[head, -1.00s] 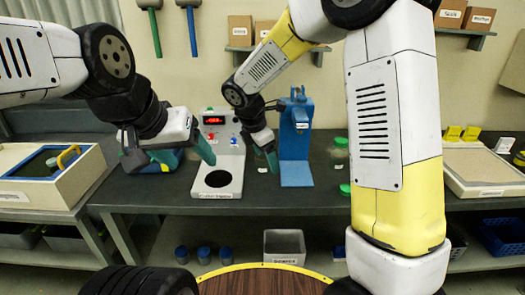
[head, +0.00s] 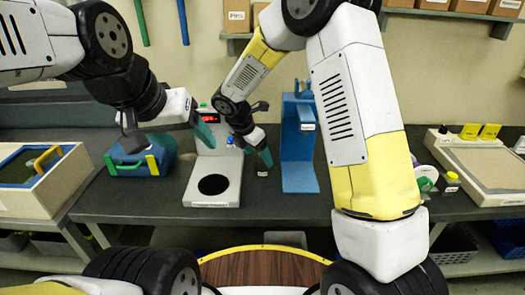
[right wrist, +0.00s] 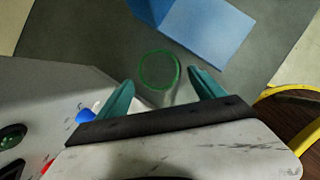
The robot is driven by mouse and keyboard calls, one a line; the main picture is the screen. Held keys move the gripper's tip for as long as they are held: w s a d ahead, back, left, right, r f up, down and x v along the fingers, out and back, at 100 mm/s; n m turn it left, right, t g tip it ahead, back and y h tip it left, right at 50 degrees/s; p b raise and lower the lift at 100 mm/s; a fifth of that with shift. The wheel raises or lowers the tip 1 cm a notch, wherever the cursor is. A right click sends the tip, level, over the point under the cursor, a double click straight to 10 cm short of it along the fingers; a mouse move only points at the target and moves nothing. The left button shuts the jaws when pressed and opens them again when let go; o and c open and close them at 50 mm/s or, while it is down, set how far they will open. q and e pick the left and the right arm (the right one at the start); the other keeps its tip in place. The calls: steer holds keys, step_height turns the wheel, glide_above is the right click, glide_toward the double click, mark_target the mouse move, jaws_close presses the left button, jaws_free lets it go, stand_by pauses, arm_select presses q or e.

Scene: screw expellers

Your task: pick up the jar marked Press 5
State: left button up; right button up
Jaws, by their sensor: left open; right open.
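In the right wrist view a clear jar with a green ring at its top (right wrist: 159,70) stands on the dark bench. No marking on it is readable there. In the head view a small pale label (head: 262,174) shows at about that place, just below my right gripper (head: 259,155); its text is too small to read. My right gripper (right wrist: 162,78) is open and empty, its teal fingers on either side of the jar in the picture, apparently above it. My left gripper (head: 172,146) is open and empty over the bench to the left.
A blue stand (head: 298,145) is close right of the jar. A white device with a red display and round black plate (head: 213,186) is to its left. A blue case (head: 135,165) lies further left. A sand tray (head: 485,165) stands far right, beside a yellow-capped container (head: 452,180).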

mark_target(262, 160)
steer(key=x, duration=0.4)
steer(key=shift+w+d+f, duration=0.1)
steer(key=shift+d+f, duration=0.1)
steer(key=shift+d, duration=0.1)
steer(key=c, duration=1.7)
steer(key=shift+o, duration=0.2)
steer(key=shift+r, duration=0.2)
